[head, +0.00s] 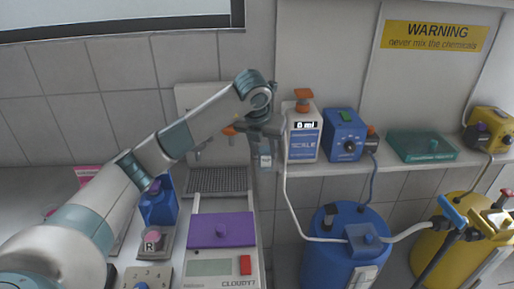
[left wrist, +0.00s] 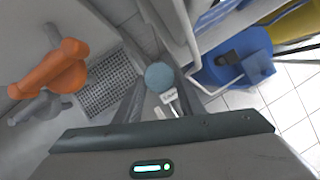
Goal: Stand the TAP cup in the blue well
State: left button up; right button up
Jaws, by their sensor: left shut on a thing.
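My left gripper (head: 265,147) is shut on a small cup (head: 265,161) with a pale label, held in the air right of the orange-handled tap (head: 230,130). In the left wrist view the cup (left wrist: 160,76) shows a round grey-blue top between the two fingers. Its label is too small to read, so I cannot confirm that it says TAP. I cannot make out a blue well for certain; a purple lid (head: 222,230) lies on the CLOUDY? device (head: 212,267). My right gripper is not in view.
A drip grating (head: 217,180) lies under the tap. A blue container (head: 158,203) and a block marked R (head: 152,241) stand left of the device. The SCALE bottle (head: 303,133) and blue pump (head: 344,136) are right of the gripper. A blue barrel (head: 335,257) stands below them.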

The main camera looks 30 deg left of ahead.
pick_arm(q)
jog(key=shift+s+d+m+h, duration=0.3)
jog(key=shift+s+d+m, duration=0.15)
jog(key=shift+m, duration=0.45)
jog(key=s+d+m+g+p, duration=0.3)
jog(key=s+m, duration=0.8)
jog(key=m, duration=0.6)
jog(key=s+d+r+m+g+p, duration=0.1)
jog(key=s+d+m+g+p, duration=0.3)
jog(key=s+m, duration=0.7)
jog(key=d+m+g, duration=0.1)
jog(key=d+m, duration=0.1)
jog(key=m, duration=0.5)
jog(key=shift+d+m+g+p, duration=0.3)
jog(key=shift+g, duration=0.1)
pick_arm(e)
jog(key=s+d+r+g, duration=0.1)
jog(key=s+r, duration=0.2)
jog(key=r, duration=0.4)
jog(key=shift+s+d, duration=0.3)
pick_arm(q)
jog(key=shift+s, duration=0.1)
